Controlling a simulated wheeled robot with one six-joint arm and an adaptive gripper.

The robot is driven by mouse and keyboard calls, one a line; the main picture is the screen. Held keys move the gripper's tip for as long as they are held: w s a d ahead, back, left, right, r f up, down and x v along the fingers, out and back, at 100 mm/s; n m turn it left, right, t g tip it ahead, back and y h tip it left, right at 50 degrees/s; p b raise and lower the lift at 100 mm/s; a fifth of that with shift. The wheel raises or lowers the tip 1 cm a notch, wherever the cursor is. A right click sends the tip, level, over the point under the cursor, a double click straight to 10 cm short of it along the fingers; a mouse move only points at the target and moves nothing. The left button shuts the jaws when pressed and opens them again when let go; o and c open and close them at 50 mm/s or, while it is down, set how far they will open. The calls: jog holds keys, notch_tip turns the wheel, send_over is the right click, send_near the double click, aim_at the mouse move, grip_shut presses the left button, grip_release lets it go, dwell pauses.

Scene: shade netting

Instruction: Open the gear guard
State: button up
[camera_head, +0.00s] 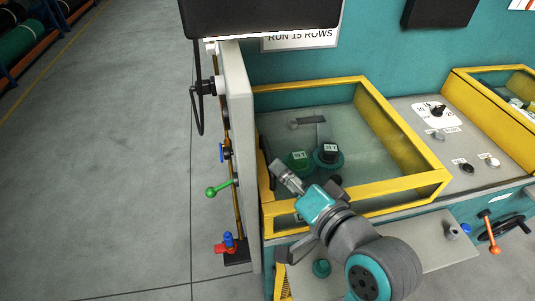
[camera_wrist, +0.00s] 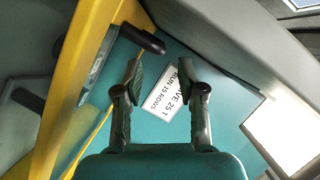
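The gear guard (camera_head: 355,84), a yellow frame with clear panels, stands over a green gear (camera_head: 300,161) and a dark gear (camera_head: 328,154) and looks closed. Its yellow frame also fills the left of the wrist view (camera_wrist: 82,70). A black bar-like handle (camera_head: 267,168) sits at the frame's left side. It shows in the wrist view (camera_wrist: 142,40) just beyond the left fingertip. My gripper (camera_head: 279,168) is close to this handle at the guard's left edge. In the wrist view my gripper (camera_wrist: 160,72) has its fingers apart with nothing held between them. Whether a finger touches the handle is unclear.
A pale upright panel (camera_head: 240,150) with a green-knobbed lever (camera_head: 219,189) stands left of the guard. A dark box (camera_head: 260,15) overhangs above. A control panel with knobs (camera_head: 438,111) lies right. A white sign (camera_head: 300,38) is on the teal wall.

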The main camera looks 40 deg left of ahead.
aim_at(268, 155)
jog(key=x, duration=0.7)
jog(key=shift+w+a, duration=0.1)
jog(key=shift+a, duration=0.1)
grip_shut()
